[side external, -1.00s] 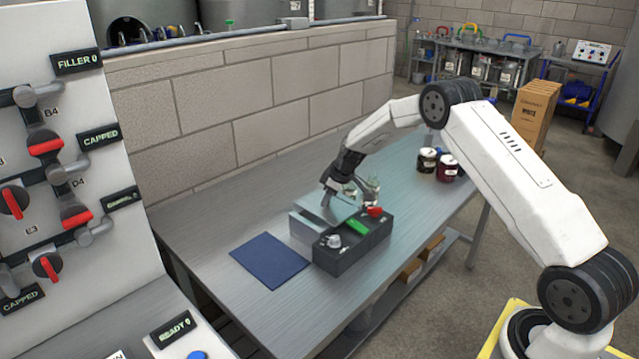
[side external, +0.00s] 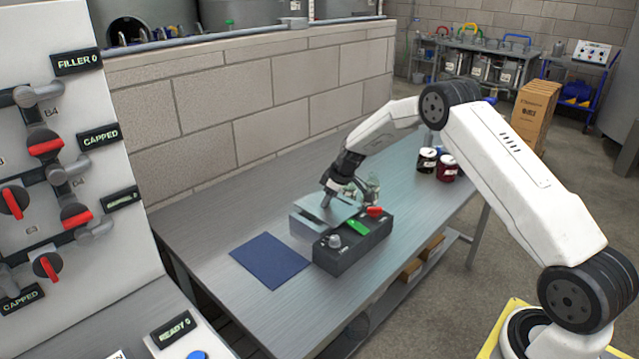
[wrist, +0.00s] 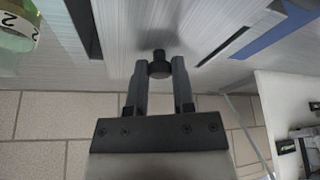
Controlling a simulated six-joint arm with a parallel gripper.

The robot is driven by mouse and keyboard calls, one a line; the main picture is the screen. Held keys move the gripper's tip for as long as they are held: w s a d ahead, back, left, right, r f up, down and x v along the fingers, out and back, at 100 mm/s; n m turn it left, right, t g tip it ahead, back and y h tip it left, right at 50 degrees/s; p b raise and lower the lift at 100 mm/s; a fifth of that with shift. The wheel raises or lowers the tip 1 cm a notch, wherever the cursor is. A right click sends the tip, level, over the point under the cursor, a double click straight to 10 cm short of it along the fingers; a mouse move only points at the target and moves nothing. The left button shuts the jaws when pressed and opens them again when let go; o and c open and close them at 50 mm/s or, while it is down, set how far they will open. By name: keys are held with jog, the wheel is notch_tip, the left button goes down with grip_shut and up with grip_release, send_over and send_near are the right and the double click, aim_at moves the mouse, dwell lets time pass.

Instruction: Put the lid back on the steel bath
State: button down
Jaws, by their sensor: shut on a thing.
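The steel bath (side external: 303,227) is a low box on the table, beside a dark control unit. Its flat grey lid (side external: 336,211) lies level over the bath's top; I cannot tell whether it rests on the rim or is slightly above it. My gripper (side external: 327,201) points down at the lid from above. In the wrist view my gripper (wrist: 159,75) is shut on the lid's dark round knob (wrist: 159,65), with a finger on each side. The lid's brushed surface also shows in the wrist view (wrist: 180,28). The bath's inside is hidden.
The dark control unit (side external: 350,252), with a green switch, red part and grey knob, stands at the bath's near side. A blue mat (side external: 270,260) lies in front. Glassware (side external: 370,186) stands close behind my gripper. Dark jars (side external: 447,168) stand farther back. The table's left part is clear.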

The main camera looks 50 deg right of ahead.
grip_release()
dwell(0.4)
jog(key=shift+r, duration=0.2)
jog(key=shift+r, duration=3.3)
grip_shut()
